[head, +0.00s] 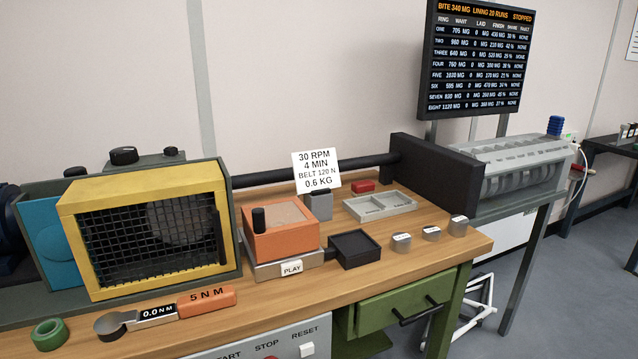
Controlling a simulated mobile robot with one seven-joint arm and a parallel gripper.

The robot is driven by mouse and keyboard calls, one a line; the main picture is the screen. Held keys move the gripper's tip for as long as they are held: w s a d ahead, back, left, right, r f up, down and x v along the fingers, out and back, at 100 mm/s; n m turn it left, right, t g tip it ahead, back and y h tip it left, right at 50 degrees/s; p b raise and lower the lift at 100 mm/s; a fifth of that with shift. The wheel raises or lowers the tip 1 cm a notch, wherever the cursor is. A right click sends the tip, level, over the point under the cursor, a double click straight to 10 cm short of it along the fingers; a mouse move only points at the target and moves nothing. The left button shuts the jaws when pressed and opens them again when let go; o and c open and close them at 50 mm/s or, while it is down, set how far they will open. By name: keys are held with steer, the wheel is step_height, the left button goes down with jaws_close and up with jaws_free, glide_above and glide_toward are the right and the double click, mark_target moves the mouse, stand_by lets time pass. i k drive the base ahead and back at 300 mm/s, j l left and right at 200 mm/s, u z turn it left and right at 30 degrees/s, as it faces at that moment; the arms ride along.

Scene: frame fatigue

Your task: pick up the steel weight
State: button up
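Three small grey metal cylinders stand upright in a row near the right front edge of the wooden bench. They are a left one (401,243), a middle one (431,234) and a right one (458,226). Each has a small pale label on top, too small to read. They look like steel weights; I cannot tell which one the task names. They stand apart from each other with nothing on them. My gripper is not in view.
A black open tray (355,249) sits left of the cylinders, beside an orange block (280,232). A grey divided tray (380,206) lies behind. A yellow mesh guard (150,235) and torque wrench (170,308) are left. A green drawer (405,305) is below.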

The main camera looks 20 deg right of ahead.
mark_target(401, 243)
steer(key=i+l+z, duration=0.15)
steer(key=l+z, duration=0.2)
steer(key=i+l+z, duration=0.15)
steer(key=l+z, duration=0.15)
steer(key=i+l+z, duration=0.2)
steer(key=z, duration=0.15)
